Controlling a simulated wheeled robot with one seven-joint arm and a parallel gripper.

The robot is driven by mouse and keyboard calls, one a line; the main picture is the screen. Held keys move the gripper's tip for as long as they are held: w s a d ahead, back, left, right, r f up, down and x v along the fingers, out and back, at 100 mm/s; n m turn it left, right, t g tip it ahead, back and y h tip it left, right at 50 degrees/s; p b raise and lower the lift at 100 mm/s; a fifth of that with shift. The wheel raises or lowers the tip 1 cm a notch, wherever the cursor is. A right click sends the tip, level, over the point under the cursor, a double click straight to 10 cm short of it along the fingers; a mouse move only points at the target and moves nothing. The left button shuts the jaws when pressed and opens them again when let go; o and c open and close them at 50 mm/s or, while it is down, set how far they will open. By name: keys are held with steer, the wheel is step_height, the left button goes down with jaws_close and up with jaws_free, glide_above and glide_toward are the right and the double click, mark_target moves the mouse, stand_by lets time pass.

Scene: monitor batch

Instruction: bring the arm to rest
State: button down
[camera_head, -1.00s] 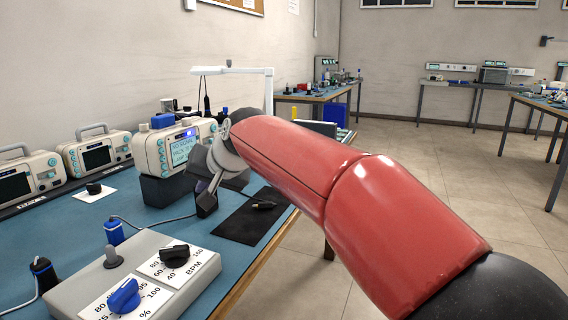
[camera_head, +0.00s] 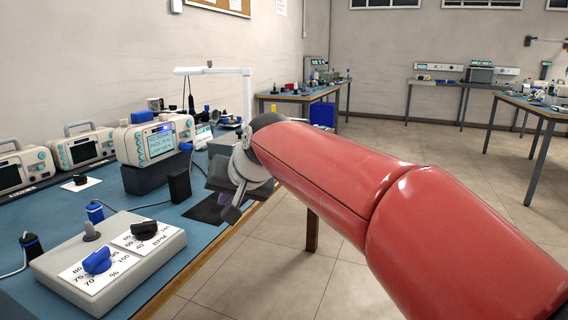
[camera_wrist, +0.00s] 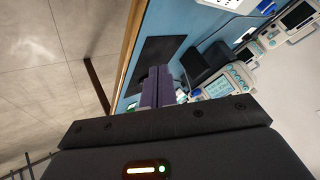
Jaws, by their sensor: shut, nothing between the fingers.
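My red arm reaches from the lower right over the front edge of the bench (camera_head: 190,262). My gripper (camera_head: 232,212) hangs at its end above the bench edge, over a dark mat (camera_head: 208,208). In the wrist view my gripper (camera_wrist: 157,72) shows its two fingers together with nothing between them, and the dark mat (camera_wrist: 160,50) lies beyond them. Part of the mat is hidden by my gripper in the head view.
A lit monitor (camera_head: 155,143) stands on a dark block behind my gripper. A control box with knobs (camera_head: 110,255) is at the front left. A white lamp arm (camera_head: 215,71) rises behind. Floor (camera_head: 270,270) right of the bench is clear.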

steer(key=s+d+f+h, duration=0.2)
steer(key=s+d, duration=0.3)
steer(key=d, duration=0.2)
steer(key=s+d+f+h, duration=0.1)
steer(key=s+d+f, duration=0.25)
steer(key=d, duration=0.35)
steer(key=s+d+f+h, duration=0.1)
steer(key=s+d+f, duration=0.4)
steer(key=s, duration=0.3)
steer(key=s+d+f+m+g+h, duration=0.1)
steer(key=s+d+f, duration=0.5)
steer(key=s+d, duration=0.1)
steer(key=shift+s+d+f+m+h, duration=0.2)
steer(key=shift+s+m+h, duration=0.1)
steer(key=shift+s+h, duration=0.1)
